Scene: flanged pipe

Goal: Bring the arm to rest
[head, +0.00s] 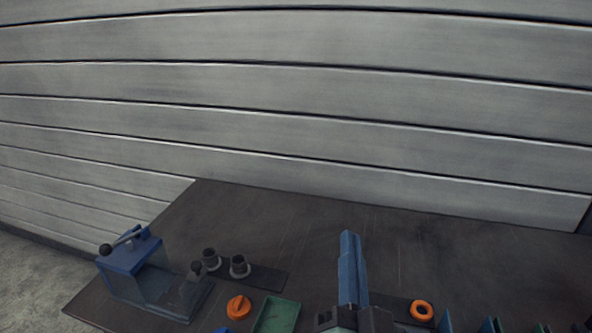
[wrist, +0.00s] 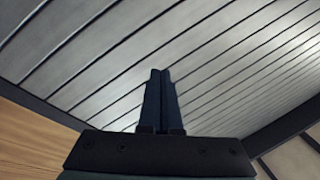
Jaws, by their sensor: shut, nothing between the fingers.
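My gripper (head: 350,238) reaches up from the bottom edge of the head view, its blue fingers together and empty. In the wrist view the fingers (wrist: 160,75) also lie side by side, pointing at the slatted wall. Nothing is held between them. In the head view the fingers overlap the dark table top; how high they are above it I cannot tell. Most of my arm is out of view.
On the dark table (head: 320,215) stand a blue lever device (head: 131,252), grey flanged pipe pieces (head: 239,266), an orange knob (head: 238,306), a green tray (head: 292,304) and an orange ring (head: 421,310). The slatted wall (head: 300,110) rises behind. The table's back part is clear.

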